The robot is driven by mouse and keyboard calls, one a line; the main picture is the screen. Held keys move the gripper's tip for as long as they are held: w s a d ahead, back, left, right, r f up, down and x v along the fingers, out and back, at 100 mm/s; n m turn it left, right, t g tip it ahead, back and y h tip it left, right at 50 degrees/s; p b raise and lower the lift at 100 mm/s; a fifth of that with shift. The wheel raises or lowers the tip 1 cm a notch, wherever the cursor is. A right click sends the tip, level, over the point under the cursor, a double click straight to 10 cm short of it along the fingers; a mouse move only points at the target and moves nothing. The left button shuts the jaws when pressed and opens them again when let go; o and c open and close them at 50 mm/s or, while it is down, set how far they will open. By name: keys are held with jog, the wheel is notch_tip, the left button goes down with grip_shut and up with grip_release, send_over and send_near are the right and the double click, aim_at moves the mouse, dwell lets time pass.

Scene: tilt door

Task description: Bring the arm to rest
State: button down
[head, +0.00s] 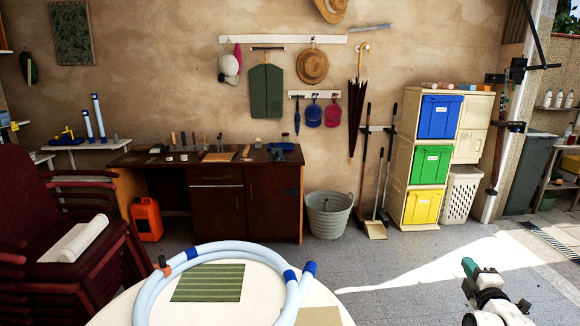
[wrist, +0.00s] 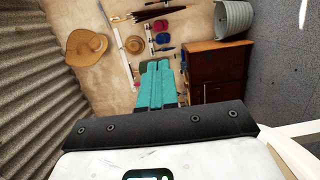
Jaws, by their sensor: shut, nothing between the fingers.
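My gripper (head: 469,266) shows at the lower right of the head view, on the end of my raised arm, with its teal fingers pointing up and left. In the wrist view the teal fingers (wrist: 157,85) lie side by side and closed, with nothing between them. The gripper is in free air, apart from the table and the furniture. The rest of my arm runs out of the bottom edge of the head view.
A white round table (head: 120,312) with a pale blue hose (head: 222,250) and green mat (head: 208,283) stands in front. Stacked maroon chairs (head: 30,215) are at left. A workbench (head: 218,200), bucket (head: 328,215) and bin shelf (head: 405,155) line the wall. Floor (head: 400,265) is clear between.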

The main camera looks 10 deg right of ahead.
jog(key=s+a+f+m+g+y+b, duration=0.2)
jog(key=s+a+f, duration=0.2)
jog(key=a+f, duration=0.45)
jog(key=s+a+f+m+g+y+b, duration=0.1)
jog(key=s+a+f+m+g+y, duration=0.25)
jog(key=a, duration=0.75)
jog(key=s+a+f+m+g+y+b, duration=0.15)
jog(key=s+a+f, duration=0.25)
jog(key=a+f, duration=0.5)
jog(key=s+a+f+m+g+b, duration=0.1)
jog(key=s+a+m+g+b, duration=0.1)
jog(key=s, duration=1.3)
jog(key=s+a+f+m+g+b, duration=0.1)
jog(key=s+m+g, duration=0.4)
jog(key=s, duration=1)
jog(key=shift+a+f+g+b, duration=0.35)
jog(key=shift+a+f+g, duration=0.2)
jog(key=shift+a+g, duration=0.45)
